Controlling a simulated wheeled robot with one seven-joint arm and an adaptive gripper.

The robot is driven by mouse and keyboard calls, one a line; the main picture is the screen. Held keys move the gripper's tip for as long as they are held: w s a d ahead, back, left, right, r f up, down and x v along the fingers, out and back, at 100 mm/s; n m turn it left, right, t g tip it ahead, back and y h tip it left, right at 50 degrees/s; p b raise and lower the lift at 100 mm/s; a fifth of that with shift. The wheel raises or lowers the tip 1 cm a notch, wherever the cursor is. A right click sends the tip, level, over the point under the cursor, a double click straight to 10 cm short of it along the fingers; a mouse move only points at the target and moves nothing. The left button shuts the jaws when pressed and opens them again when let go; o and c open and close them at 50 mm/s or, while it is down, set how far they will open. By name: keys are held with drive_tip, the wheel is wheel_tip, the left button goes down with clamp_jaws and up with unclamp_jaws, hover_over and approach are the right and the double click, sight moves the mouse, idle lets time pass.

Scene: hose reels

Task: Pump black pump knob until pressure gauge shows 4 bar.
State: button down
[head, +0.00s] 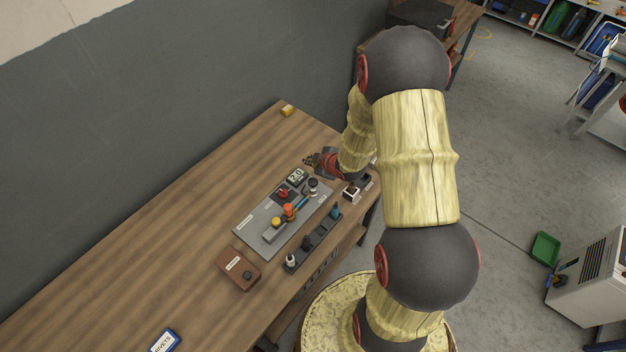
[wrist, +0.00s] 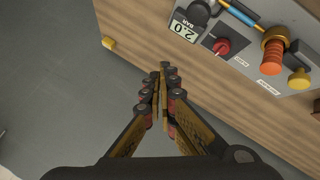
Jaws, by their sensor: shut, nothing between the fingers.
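The black pump knob (head: 313,185) stands at the far right end of a grey panel (head: 246,229) on the wooden bench; it also shows at the top of the wrist view (wrist: 199,13). The pressure gauge (head: 296,176) beside it reads 2.0 in the wrist view (wrist: 184,29), with "BAR" on its face. My gripper (head: 309,160) is shut and empty. It is past the panel's far end, apart from the knob and gauge. In the wrist view its fingertips (wrist: 167,72) lie below the gauge.
The panel also carries a red knob (wrist: 222,46), an orange knob (wrist: 271,58) and a yellow knob (wrist: 299,79). A black strip (head: 320,240) with several fittings and a brown box (head: 239,268) lie nearby. A yellow block (head: 287,110) sits at the far corner. The bench's left part is mostly clear.

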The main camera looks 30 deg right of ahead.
drive_tip(key=b, duration=0.6)
hover_over(310, 180)
drive_tip(key=s, duration=0.1)
wheel_tip(310, 180, down, 8)
drive_tip(key=shift+s+f, duration=0.1)
drive_tip(key=shift+f, duration=0.3)
drive_tip(key=shift+f+b, duration=0.15)
drive_tip(key=shift+b, duration=0.25)
idle(0.6)
drive_tip(key=shift+f+b, duration=0.25)
drive_tip(key=shift+b, duration=0.05)
drive_tip(key=shift+s+f+b, duration=0.1)
drive_tip(key=shift+f+b, duration=1.2)
idle(1.4)
drive_tip(key=shift+r, duration=0.15)
drive_tip(key=shift+r+p, duration=1.1)
drive_tip(key=shift+r, duration=0.45)
drive_tip(key=shift+r, duration=0.1)
